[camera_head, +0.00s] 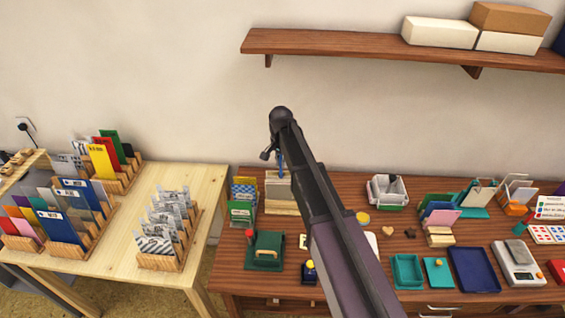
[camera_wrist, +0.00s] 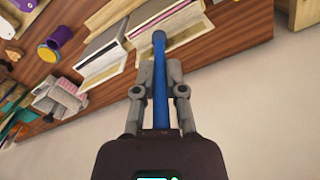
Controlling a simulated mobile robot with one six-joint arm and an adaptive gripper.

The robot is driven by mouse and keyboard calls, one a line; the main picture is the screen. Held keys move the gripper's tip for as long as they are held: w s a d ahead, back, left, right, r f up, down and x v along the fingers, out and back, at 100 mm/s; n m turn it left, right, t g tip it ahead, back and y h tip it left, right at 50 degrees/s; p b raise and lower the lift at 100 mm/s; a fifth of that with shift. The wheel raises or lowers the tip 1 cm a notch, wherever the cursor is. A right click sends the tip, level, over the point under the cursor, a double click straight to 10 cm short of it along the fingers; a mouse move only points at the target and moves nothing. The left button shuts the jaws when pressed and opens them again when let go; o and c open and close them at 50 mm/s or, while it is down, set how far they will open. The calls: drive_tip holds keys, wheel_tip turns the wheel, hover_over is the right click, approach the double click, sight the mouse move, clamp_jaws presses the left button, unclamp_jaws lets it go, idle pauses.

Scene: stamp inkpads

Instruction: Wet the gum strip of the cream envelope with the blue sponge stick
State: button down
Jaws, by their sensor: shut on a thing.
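My gripper (camera_wrist: 160,72) is shut on the blue sponge stick (camera_wrist: 159,50), which points away from the wrist between the two fingers. In the head view, my gripper (camera_head: 270,152) hangs above the back of the brown desk, and the blue stick (camera_head: 281,166) shows below it. Pale envelopes (camera_head: 277,186) stand in a wooden holder just below the stick. In the wrist view, a cream envelope (camera_wrist: 178,22) in a light wooden frame lies beyond the stick's tip. I cannot tell whether the tip touches it.
A holder of green, blue and yellow cards (camera_head: 243,202) stands left of the pale envelopes. A white basket (camera_head: 387,191) stands to the right, behind my arm. A wooden shelf (camera_head: 340,45) hangs above on the wall.

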drive_tip(key=shift+a, duration=0.85)
idle(0.8)
drive_tip(key=shift+a, duration=0.35)
drive_tip(key=shift+a, duration=0.35)
idle(0.3)
drive_tip(key=shift+a, duration=0.3)
drive_tip(key=shift+s, duration=0.15)
idle(0.4)
drive_tip(key=shift+s, duration=1.35)
drive_tip(key=shift+r, duration=0.1)
